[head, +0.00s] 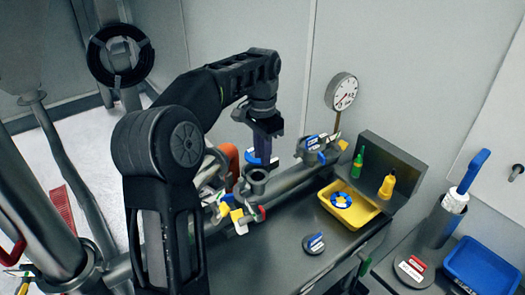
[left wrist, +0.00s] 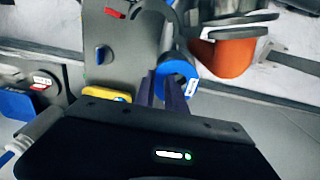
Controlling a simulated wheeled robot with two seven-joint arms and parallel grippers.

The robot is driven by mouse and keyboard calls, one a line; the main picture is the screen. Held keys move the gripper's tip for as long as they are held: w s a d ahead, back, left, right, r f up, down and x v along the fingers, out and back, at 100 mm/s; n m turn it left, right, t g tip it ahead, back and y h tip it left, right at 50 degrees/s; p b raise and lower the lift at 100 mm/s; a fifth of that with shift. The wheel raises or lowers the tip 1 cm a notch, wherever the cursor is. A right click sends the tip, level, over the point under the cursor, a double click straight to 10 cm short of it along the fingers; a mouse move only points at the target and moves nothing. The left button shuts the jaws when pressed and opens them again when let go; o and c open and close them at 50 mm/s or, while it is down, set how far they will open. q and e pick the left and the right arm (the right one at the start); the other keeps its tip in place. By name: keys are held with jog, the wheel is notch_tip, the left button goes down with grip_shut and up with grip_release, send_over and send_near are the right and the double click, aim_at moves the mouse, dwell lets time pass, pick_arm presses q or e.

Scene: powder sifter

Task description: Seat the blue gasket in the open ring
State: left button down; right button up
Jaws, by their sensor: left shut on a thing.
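My left gripper (head: 264,148) points down over the pipe at the middle of the head view and is shut on the blue gasket (head: 254,160). The gasket is held just above the grey open ring (head: 257,184), apart from it as far as I can see. In the left wrist view the blue gasket (left wrist: 167,70) sits at the tips of my left gripper (left wrist: 168,84), with a white label on its side. The fingers hide part of the gasket in both views. My right gripper is not in view.
An orange part (head: 231,160) stands left of the ring. A clamp with a blue tag (head: 314,143) and a dial gauge (head: 341,91) are to the right.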

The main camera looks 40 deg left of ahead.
aim_at(263, 181)
pick_arm(q)
jog(key=shift+f, duration=0.15)
jog(key=shift+f+b, duration=1.75)
jog(key=shift+f, duration=1.3)
jog(key=shift+r, duration=0.1)
jog(key=shift+f, duration=0.5)
jog(key=c, duration=1.3)
grip_release()
jog(key=shift+r, duration=0.15)
